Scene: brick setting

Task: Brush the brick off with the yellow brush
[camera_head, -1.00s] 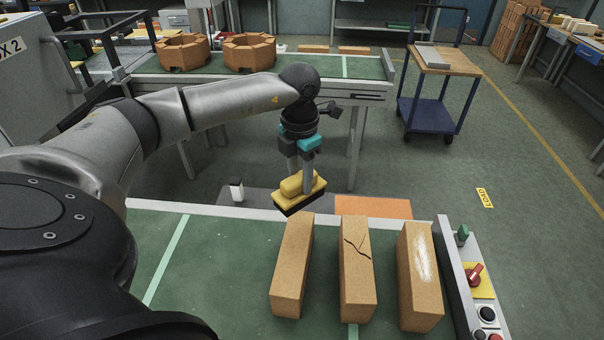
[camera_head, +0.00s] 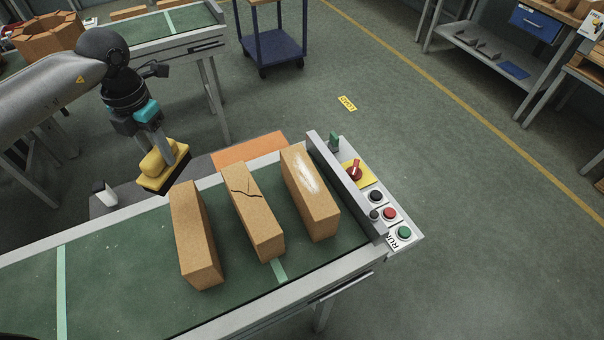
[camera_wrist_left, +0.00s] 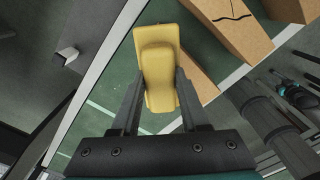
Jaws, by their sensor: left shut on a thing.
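The yellow brush (camera_head: 163,165) with dark bristles is in my left gripper (camera_head: 162,148), which is shut on it. It is held beyond the far edge of the green belt, left of the bricks. The left wrist view also shows the brush (camera_wrist_left: 158,75) between the fingers. Three tan bricks stand on the belt: a plain brick (camera_head: 195,235) at left, a cracked brick (camera_head: 252,210) in the middle, and a brick with a white dusty patch (camera_head: 310,190) at right. The brush appears apart from all of them. My right gripper is not in view.
The green belt (camera_head: 120,270) ends at a control panel (camera_head: 385,212) with a red switch and several buttons, right of the bricks. An orange plate (camera_head: 248,150) lies behind the belt. A blue trolley (camera_head: 275,45) stands farther back. The belt's left part is clear.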

